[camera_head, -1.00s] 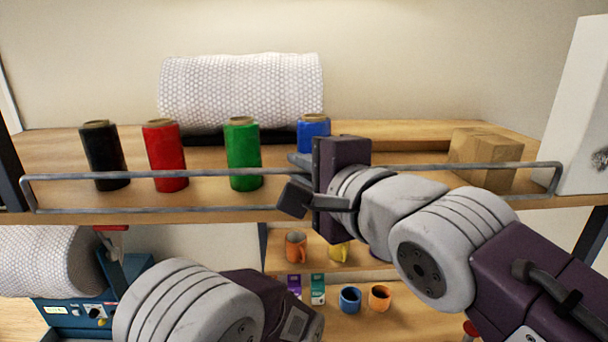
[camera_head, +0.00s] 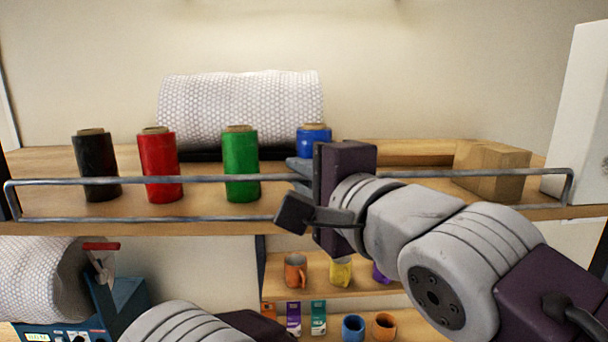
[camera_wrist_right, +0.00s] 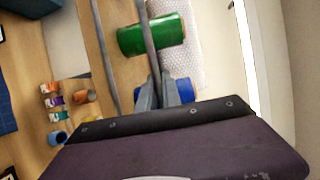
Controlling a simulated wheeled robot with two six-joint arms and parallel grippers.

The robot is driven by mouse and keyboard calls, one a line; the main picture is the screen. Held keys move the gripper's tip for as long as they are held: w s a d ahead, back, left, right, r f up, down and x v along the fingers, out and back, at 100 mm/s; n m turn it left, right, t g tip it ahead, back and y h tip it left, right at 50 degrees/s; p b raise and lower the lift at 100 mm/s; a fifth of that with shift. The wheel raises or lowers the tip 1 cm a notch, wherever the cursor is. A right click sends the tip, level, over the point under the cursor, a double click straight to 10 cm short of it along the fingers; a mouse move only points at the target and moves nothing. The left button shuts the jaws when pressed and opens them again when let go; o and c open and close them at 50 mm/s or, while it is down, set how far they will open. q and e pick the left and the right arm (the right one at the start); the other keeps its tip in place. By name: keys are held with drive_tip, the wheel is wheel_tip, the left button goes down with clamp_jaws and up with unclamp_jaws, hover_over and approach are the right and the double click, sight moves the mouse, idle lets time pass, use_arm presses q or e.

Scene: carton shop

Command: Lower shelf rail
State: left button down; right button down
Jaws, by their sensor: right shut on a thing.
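The shelf rail (camera_head: 90,182) is a grey metal wire loop along the front edge of the upper wooden shelf (camera_head: 60,229). It stands upright, its top bar crossing in front of the spools. My right gripper (camera_head: 299,186) is shut on the rail's top bar, right of its middle, in front of the blue spool. In the right wrist view its fingers (camera_wrist_right: 157,91) close around a grey bar (camera_wrist_right: 149,42), with the green spool (camera_wrist_right: 151,35) beyond. My left gripper is out of view; only part of my left arm shows at the bottom.
Black (camera_head: 95,165), red (camera_head: 160,165), green (camera_head: 240,165) and blue (camera_head: 314,138) spools stand behind the rail. A bubble-wrap roll (camera_head: 240,105) lies behind them, a carton (camera_head: 492,172) at right. Mugs (camera_head: 295,271) and small boxes (camera_head: 318,318) sit below, a blue machine (camera_head: 125,300) at lower left.

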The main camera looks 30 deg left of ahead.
drive_tip(key=shift+a+f, duration=0.1)
drive_tip(key=shift+f, duration=0.2)
idle(0.5)
